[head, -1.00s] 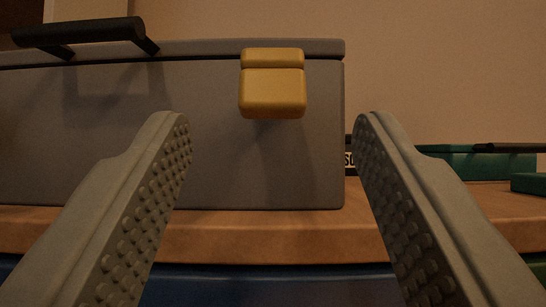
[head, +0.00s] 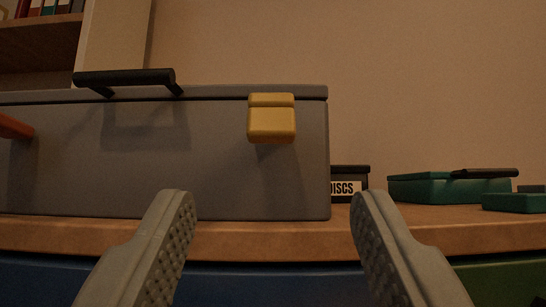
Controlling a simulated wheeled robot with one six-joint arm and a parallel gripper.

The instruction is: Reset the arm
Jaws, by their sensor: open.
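My gripper (head: 264,205) is open and empty, its two grey studded fingers low in the head view. It is in front of a grey case (head: 212,170) that stands on a wooden worktop (head: 270,240). The case's lid is down. It has a yellow latch (head: 271,120) near its right end and a black handle (head: 125,78) on top. The fingers overlap the case's lower front in the picture, with nothing between them. The left end of the case is out of view.
A dark box labelled "DISCS" (head: 348,187) stands right of the case. Teal boxes (head: 440,189) sit farther right, one with a black handle. An orange part (head: 14,126) shows at the left edge. A shelf (head: 38,42) is at upper left. Blue and green fronts lie below the worktop.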

